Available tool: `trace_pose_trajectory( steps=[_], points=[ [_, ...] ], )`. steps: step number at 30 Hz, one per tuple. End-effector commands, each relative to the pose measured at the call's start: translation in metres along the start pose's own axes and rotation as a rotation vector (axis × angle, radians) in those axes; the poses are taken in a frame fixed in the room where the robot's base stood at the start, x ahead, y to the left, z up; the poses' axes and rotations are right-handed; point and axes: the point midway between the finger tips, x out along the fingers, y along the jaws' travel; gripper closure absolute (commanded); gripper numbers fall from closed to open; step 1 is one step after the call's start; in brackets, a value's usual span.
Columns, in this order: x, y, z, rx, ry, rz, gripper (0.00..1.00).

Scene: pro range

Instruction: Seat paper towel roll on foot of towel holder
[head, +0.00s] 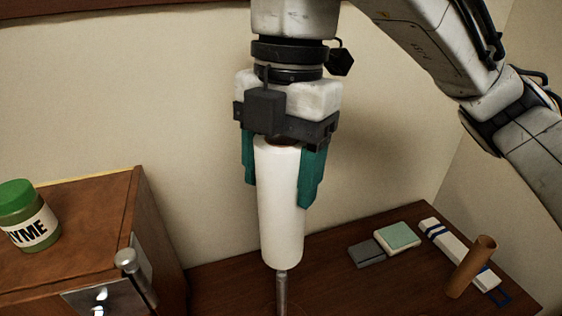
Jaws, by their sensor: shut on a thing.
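The white paper towel roll (279,215) is upright in the middle of the head view. My gripper (280,185) points down, with its teal fingers on either side of the upper part of the roll, shut on it. The thin metal rod of the towel holder (282,290) shows directly below the roll's lower end. The rod's top is not visible; it appears to be up inside the roll, though one view does not make this certain. The foot of the holder is out of view below the picture.
A wooden cabinet (75,240) stands at left with a green-lidded jar (28,215) on it and a metal handle (135,277). On the dark wooden table (370,290) at right lie a green-and-white block (397,237), a grey block (366,254), a white-and-blue box (445,243) and an upright cardboard tube (471,266).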

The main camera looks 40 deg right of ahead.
Motion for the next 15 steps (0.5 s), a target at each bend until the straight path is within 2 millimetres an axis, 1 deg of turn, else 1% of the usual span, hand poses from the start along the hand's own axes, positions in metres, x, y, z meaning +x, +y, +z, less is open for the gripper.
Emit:
trace_pose_trajectory(
  steps=[1,15],
  points=[
    [0.007,0.0,0.001,-0.001,0.001,0.0,0.61],
    [0.04,0.0,0.005,0.0,0.001,0.001,0.61]
  ],
)
